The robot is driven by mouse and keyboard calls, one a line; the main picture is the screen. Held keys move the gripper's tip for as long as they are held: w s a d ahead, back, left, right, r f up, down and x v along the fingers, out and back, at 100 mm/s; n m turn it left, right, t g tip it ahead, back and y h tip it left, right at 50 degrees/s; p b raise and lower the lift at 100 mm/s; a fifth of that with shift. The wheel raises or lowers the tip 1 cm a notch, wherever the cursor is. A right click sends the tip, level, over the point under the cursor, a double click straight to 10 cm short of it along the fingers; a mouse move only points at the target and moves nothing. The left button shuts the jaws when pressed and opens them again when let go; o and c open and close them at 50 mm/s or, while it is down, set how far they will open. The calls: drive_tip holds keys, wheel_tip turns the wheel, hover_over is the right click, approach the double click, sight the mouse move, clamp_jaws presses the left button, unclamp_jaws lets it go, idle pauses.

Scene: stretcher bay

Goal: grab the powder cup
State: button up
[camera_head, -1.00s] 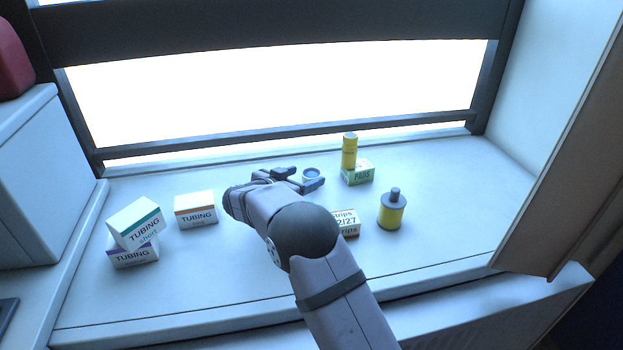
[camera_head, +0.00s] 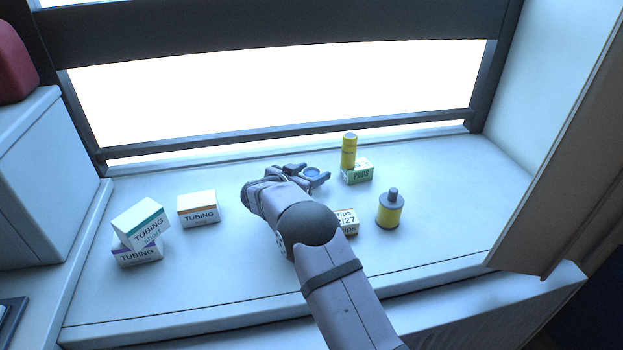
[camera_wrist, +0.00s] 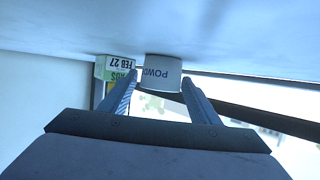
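The powder cup (camera_wrist: 162,72) is a small white cup with dark lettering in the wrist view, where the picture is upside down. In the head view the cup (camera_head: 312,172) shows a blue round top near the back of the counter. My gripper (camera_head: 311,177) is open, with one finger on either side of the cup. In the wrist view the fingers of my gripper (camera_wrist: 160,83) reach the cup's two sides. I cannot tell whether either finger touches it.
A strips box (camera_head: 348,221) and a yellow bottle (camera_head: 390,210) stand nearer. Tubing boxes (camera_head: 199,209) are at left. The counter's right side is clear.

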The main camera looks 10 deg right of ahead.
drive_tip(key=c, duration=0.7)
drive_tip(key=shift+c, duration=0.2)
wheel_tip(320, 180, up, 10)
drive_tip(key=b, duration=0.2)
